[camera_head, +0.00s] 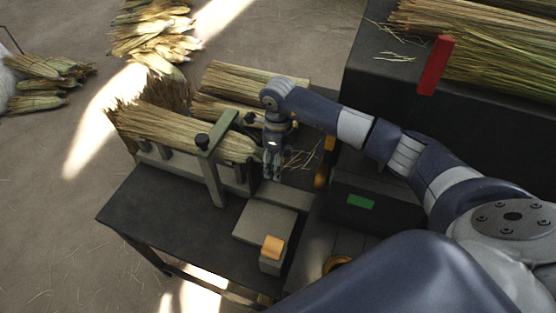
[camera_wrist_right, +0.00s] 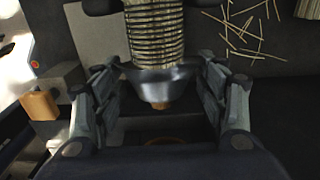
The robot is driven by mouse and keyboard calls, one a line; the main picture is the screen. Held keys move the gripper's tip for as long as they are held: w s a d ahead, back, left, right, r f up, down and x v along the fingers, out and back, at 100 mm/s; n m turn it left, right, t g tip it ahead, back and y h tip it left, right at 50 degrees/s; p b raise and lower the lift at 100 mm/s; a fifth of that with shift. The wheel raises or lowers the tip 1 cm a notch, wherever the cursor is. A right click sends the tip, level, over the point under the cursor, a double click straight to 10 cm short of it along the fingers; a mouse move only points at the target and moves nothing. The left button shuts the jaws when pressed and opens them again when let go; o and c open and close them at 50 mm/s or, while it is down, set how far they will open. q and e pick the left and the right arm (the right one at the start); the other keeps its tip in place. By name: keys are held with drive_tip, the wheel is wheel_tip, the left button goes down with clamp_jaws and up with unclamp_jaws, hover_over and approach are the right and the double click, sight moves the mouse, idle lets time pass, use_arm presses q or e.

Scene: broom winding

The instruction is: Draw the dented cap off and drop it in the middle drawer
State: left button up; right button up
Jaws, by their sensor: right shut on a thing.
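In the right wrist view a silver, cone-shaped metal cap (camera_wrist_right: 160,84) sits on the end of a ribbed, wound broom handle (camera_wrist_right: 155,35). A small copper-coloured tip shows below it. Any dent is hard to make out. My right gripper (camera_wrist_right: 162,98) has a finger on each side of the cap and is shut on it. In the head view my right gripper (camera_head: 272,170) points down at the end of the bundle, and the cap is hidden there. My left gripper is not in view. I cannot tell which part is the middle drawer.
A straw bundle (camera_head: 185,130) lies in a clamp frame (camera_head: 212,165) on the dark bench (camera_head: 150,215). A grey block with an orange top (camera_head: 273,247) stands at the front. Loose straws lie nearby.

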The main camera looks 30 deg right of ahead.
drive_tip(key=shift+s, duration=0.1)
idle(0.4)
drive_tip(key=shift+s+d+p, duration=0.55)
drive_tip(key=shift+s+d, duration=1)
drive_tip(key=shift+s, duration=0.1)
drive_tip(key=shift+s+d, duration=0.1)
drive_tip(key=s+a+r+p, duration=0.1)
drive_tip(key=r+p, duration=0.3)
drive_tip(key=r, duration=0.1)
drive_tip(key=s+a+r+p, duration=0.2)
drive_tip(key=r+p, duration=0.2)
drive_tip(key=r, duration=0.1)
drive_tip(key=shift+s+a, duration=0.25)
drive_tip(key=shift+a, duration=0.05)
drive_tip(key=shift+a, duration=0.1)
idle(0.3)
